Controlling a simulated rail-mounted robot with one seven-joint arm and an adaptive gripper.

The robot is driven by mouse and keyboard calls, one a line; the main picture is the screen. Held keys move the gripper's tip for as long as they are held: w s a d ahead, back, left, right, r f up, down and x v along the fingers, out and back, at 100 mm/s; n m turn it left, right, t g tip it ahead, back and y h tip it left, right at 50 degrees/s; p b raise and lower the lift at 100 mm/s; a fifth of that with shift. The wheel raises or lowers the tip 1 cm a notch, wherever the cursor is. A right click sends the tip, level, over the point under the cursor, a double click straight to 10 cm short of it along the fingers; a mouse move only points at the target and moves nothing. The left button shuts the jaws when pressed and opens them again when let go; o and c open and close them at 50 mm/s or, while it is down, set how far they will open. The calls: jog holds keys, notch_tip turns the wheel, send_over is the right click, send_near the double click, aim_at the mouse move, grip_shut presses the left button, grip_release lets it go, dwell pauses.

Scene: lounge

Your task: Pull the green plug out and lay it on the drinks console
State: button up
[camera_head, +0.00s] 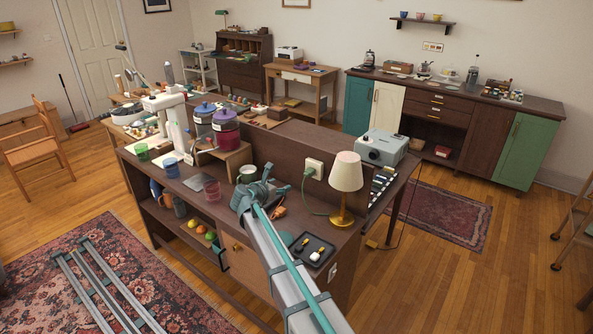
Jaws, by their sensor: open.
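The green plug (308,173) sits in a pale wall-type socket (316,167) on the dark upright panel at the back of the drinks console (180,193). A green cord hangs from the plug and curves down toward the lamp base. My gripper (259,180) is over the console top, left of the plug and apart from it. It is open, and no held object shows. My arm hides part of the console top and front.
A brass lamp (345,188) stands right of the socket, and a black tray (312,249) with small items lies in front. Coloured cups (212,190), a white mug (247,173) and lidded jars (225,128) stand to the left. A projector (382,147) is behind the panel.

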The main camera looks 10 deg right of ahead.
aim_at(305, 174)
jog(key=shift+w+d+r+m+g+h, duration=0.15)
jog(key=shift+w+d+r+h, duration=0.2)
jog(key=shift+d, duration=0.9)
jog(key=shift+w+d+r+m+g+h, duration=0.15)
jog(key=shift+d+r+h, duration=0.3)
jog(key=shift+d, duration=0.85)
jog(key=shift+w+d+r+m+g+h, duration=0.1)
jog(key=shift+w+d+r+g+h, duration=0.25)
jog(key=shift+d, duration=0.9)
jog(key=shift+t, duration=0.25)
jog(key=shift+x, duration=3.35)
jog(key=shift+s, duration=0.1)
jog(key=shift+c, duration=0.3)
jog(key=c, duration=0.8)
jog(key=o, duration=0.9)
